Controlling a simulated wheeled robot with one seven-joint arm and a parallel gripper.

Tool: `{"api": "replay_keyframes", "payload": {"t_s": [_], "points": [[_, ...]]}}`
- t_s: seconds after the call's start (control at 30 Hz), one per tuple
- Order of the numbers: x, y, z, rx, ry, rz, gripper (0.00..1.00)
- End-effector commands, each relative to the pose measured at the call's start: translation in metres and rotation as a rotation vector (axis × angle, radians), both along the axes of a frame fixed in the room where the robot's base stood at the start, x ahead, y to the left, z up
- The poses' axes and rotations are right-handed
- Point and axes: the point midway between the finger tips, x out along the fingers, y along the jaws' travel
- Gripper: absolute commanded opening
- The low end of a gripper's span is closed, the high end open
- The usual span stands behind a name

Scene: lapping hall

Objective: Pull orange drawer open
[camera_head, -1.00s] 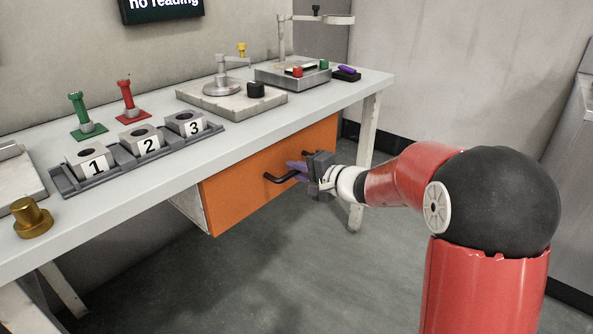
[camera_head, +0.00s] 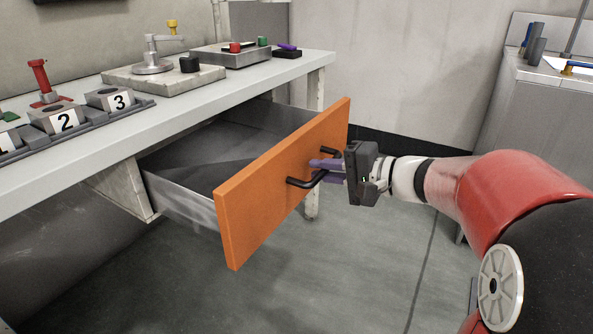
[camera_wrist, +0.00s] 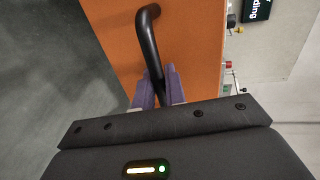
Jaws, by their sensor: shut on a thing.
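The orange drawer (camera_head: 262,193) under the workbench stands well out from the bench in the head view, with its grey metal inside showing. The part of the inside in view looks empty. A black bar handle (camera_head: 304,183) is on its orange front. My gripper (camera_head: 325,170) has its purple fingers shut around the handle. In the wrist view, the handle (camera_wrist: 148,40) runs down between the two purple fingers (camera_wrist: 158,88) against the orange front (camera_wrist: 195,45).
The workbench (camera_head: 215,102) carries a row of numbered blocks (camera_head: 66,120), a red post (camera_head: 42,80) and a grey fixture (camera_head: 163,76). A grey cabinet (camera_head: 515,100) stands at the right. The floor (camera_head: 370,260) in front of the drawer is clear.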

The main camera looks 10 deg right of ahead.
Motion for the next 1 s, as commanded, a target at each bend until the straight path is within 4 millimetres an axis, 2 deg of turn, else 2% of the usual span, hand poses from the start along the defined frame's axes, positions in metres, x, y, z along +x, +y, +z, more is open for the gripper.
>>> {"api": "replay_keyframes", "payload": {"t_s": [0.1, 0.3, 0.73, 0.77, 0.87, 0.9, 1.0], "points": [[-0.010, -0.014, -0.003, -0.001, 0.000, -0.001, 0.00], [-0.020, -0.026, -0.001, 0.000, 0.001, -0.001, 0.00], [-0.022, -0.028, -0.001, -0.001, 0.002, 0.001, 0.00], [-0.022, -0.028, -0.001, -0.001, 0.002, 0.001, 0.14], [-0.022, -0.028, -0.001, -0.001, 0.001, 0.001, 0.27], [-0.022, -0.028, -0.001, -0.001, 0.001, 0.001, 0.30], [-0.021, -0.028, 0.000, -0.001, 0.001, 0.001, 0.30]]}}
